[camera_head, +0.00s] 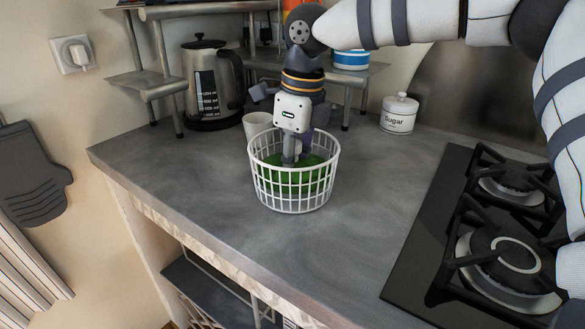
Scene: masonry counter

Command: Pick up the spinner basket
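The spinner basket (291,193) is a white, open-grid round basket with something green in it. It stands upright on the grey counter, near the middle of the head view. My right gripper (294,160) comes down from above on the arm entering from the right. Its lower end reaches into the basket's opening and overlaps the far rim. The fingertips are partly hidden and small, so I cannot tell whether they touch the basket or are closed on it. My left gripper is not in view.
A white cup (256,124) stands just behind the basket. A kettle (212,90) and a metal shelf (135,83) are at the back left. A sugar jar (398,116) stands at the back, and a gas hob (410,265) is on the right. The counter left and front of the basket is clear.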

